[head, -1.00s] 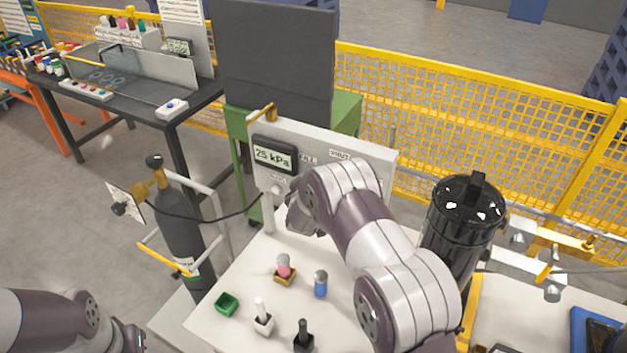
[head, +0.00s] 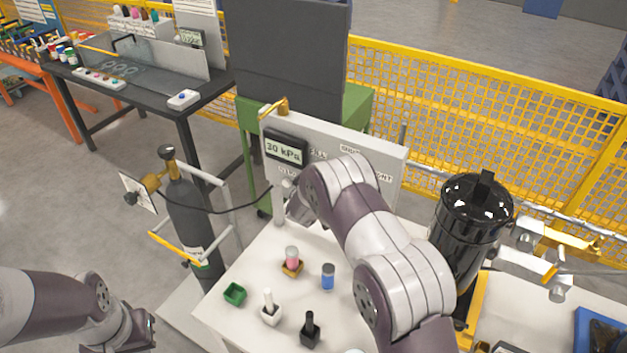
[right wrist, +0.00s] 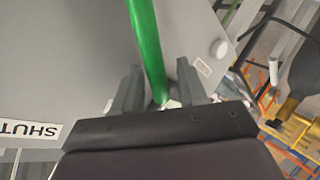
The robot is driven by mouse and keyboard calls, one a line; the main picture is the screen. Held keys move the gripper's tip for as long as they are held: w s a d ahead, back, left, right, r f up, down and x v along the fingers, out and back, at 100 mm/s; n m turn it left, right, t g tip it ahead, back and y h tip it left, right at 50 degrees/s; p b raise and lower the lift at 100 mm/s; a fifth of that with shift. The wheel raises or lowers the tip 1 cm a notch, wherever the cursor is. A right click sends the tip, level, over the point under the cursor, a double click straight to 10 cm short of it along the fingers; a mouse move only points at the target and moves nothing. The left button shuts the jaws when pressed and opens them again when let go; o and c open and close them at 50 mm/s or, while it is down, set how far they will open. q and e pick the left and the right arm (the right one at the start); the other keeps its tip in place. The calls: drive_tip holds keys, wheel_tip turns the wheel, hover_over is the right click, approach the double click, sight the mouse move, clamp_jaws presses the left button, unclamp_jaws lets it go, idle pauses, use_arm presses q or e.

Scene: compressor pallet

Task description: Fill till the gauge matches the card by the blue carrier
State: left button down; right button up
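The gauge (head: 286,149) on the grey panel (head: 375,165) reads 30 kPa. My right gripper (right wrist: 160,80) is at the panel, mostly hidden behind my arm in the head view. In the right wrist view, its fingers stand apart either side of a green bar (right wrist: 149,45); a gap shows on the bar's right, and contact on its left is unclear. My left gripper (head: 125,338) is low at the left, away from the panel, its fingers unclear. A blue-bodied piece (head: 328,278) stands on the white table. I cannot make out a card beside a blue carrier.
A dark gas cylinder (head: 187,215) with a brass valve and hose stands left of the table (head: 240,325). Small green, yellow, white and black holders sit on the table. A black tank (head: 470,225) stands at right. A blue tray (head: 597,330) lies far right. Yellow mesh fencing runs behind.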

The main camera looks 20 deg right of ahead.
drive_tip(key=shift+s+a+r, duration=0.15)
drive_tip(key=shift+s, duration=0.15)
drive_tip(key=b+v, duration=0.3)
drive_tip(key=v, duration=0.9)
